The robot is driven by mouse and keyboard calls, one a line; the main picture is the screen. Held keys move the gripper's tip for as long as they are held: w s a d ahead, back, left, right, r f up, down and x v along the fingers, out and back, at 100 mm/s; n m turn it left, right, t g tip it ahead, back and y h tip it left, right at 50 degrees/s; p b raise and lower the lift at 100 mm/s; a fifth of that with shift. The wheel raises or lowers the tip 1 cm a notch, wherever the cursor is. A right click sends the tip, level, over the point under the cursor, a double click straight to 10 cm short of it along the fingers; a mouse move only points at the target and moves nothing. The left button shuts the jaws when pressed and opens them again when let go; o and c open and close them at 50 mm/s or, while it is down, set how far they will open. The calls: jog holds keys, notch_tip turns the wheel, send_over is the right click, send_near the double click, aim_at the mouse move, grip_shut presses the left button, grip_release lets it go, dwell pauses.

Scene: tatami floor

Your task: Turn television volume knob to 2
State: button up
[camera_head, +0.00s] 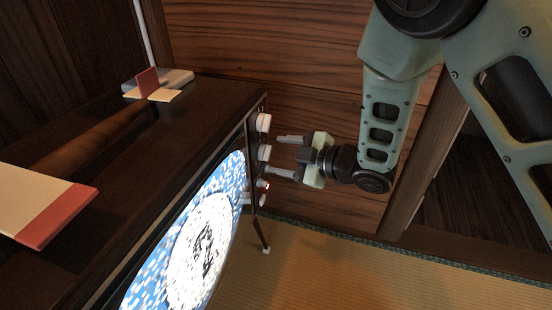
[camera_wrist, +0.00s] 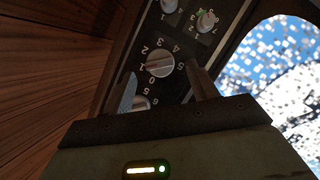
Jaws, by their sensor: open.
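The television (camera_head: 150,170) has a dark wooden case and a lit screen, with knobs along its right edge. In the head view, an upper white knob (camera_head: 263,122) sits above a second white knob (camera_head: 264,152). In the wrist view, one round knob (camera_wrist: 160,63) has a ring of numbers including 1 to 5; another knob (camera_wrist: 142,103) is partly hidden by a finger. I cannot tell which is volume or read its setting surely. My gripper (camera_head: 274,156) is open and empty, its fingers pointing at the panel near the second knob. Contact is unclear.
Two smaller controls (camera_wrist: 205,21) sit farther along the panel, one with a green mark. A pale object with a red end (camera_head: 50,205) and a small grey item (camera_head: 158,80) are on top of the television. A wooden wall (camera_head: 300,60) is behind; tatami (camera_head: 380,270) lies below.

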aim_at(266, 153)
jog(key=shift+x, duration=1.25)
jog(key=c, duration=1)
jog(key=shift+d+r+p, duration=0.1)
jog(key=shift+r+p, duration=0.05)
jog(key=shift+p, duration=0.2)
